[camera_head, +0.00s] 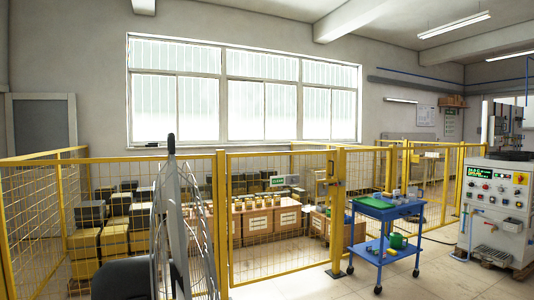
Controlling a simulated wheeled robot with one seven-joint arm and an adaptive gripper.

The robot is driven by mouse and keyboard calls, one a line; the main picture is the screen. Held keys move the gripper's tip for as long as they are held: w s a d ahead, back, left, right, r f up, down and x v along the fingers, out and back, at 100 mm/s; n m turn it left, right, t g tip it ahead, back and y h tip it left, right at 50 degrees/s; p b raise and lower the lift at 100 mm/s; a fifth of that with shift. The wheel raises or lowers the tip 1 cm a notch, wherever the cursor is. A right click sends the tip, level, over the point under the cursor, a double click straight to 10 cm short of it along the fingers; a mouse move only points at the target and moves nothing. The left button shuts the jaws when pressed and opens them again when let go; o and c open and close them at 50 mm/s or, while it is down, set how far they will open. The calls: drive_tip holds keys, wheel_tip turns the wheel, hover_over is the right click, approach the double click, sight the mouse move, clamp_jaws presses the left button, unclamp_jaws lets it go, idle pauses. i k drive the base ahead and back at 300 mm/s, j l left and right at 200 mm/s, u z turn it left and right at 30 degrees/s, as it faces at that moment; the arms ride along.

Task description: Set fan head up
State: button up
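A fan head (122,280) stands very close in the lower left of the head view, cut off by the bottom edge. Its dark rounded housing is on the left and its wire cage (163,225) is on the right, seen nearly edge-on. The cage looks upright or slightly tilted; I cannot tell its exact angle. A dark upright piece shows at the top of the cage. The fan's stand and lower part are out of view. My gripper is not seen, so its place relative to the fan is not shown.
Yellow mesh fencing (270,262) runs behind the fan, with stacked boxes (114,238) and cartons (257,222) inside it. A blue cart (385,212) with a green watering can stands right of centre. A control cabinet (497,208) is at far right. Floor before the cart is clear.

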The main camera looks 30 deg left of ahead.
sight(125, 279)
drive_tip(key=i+u, duration=0.1)
drive_tip(key=u, duration=1.45)
drive_tip(key=l, duration=0.15)
drive_tip(key=i+u, duration=0.05)
